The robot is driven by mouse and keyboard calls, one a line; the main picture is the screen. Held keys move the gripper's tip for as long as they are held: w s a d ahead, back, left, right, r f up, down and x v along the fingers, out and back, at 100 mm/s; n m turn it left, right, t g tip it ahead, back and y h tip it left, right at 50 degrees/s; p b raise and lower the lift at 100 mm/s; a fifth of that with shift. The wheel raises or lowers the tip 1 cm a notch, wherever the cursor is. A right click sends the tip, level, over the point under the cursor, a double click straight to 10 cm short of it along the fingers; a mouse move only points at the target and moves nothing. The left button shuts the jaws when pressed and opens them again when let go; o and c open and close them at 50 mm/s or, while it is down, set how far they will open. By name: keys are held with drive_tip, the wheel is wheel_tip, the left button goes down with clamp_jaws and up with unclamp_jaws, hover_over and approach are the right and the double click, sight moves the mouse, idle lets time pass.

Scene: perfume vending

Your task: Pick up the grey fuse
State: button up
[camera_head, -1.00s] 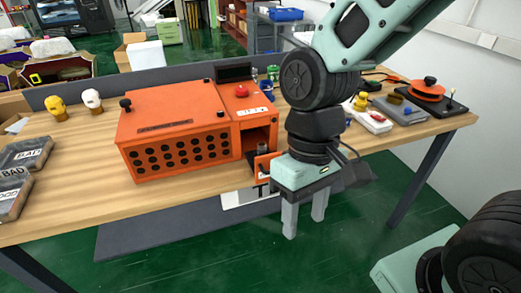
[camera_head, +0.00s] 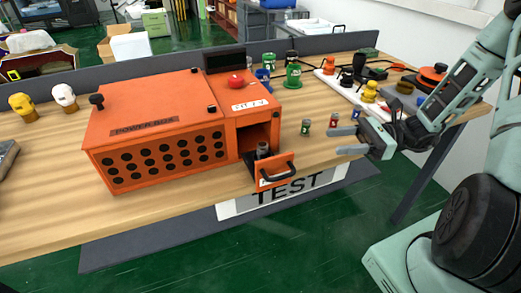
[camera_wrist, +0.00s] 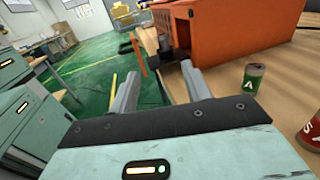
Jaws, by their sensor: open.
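A grey fuse (camera_head: 262,149) stands upright in the small pulled-out drawer (camera_head: 277,176) of the orange power box (camera_head: 150,125). In the wrist view the fuse (camera_wrist: 165,43) shows small, ahead of the fingers, beside the orange box (camera_wrist: 240,28). My gripper (camera_head: 343,140) is open and empty, to the right of the drawer, with its fingers pointing left toward it. In the wrist view the two fingers of my gripper (camera_wrist: 160,75) are spread with nothing between them. The fuse's lower part is hidden by the drawer front.
A small green fuse (camera_head: 306,127) and a small red fuse (camera_head: 334,120) stand on the wooden table (camera_head: 50,225) between box and gripper, farther back. Green and blue pieces stand behind the box's right end. A white strip with black and yellow parts lies at the back right.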

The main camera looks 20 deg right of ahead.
drive_tip(key=p, duration=0.1)
approach(262, 152)
drive_tip(key=shift+w+a+r, duration=0.2)
drive_tip(key=shift+w+a, duration=0.2)
drive_tip(key=shift+a, duration=0.2)
drive_tip(key=shift+w+a+r, duration=0.2)
drive_tip(key=shift+w+a, duration=0.25)
drive_tip(key=shift+a, duration=0.15)
drive_tip(key=shift+p+x, duration=0.6)
drive_tip(key=shift+x, duration=2.05)
drive_tip(key=shift+w+r, duration=0.1)
drive_tip(key=shift+r, duration=0.1)
clamp_jaws()
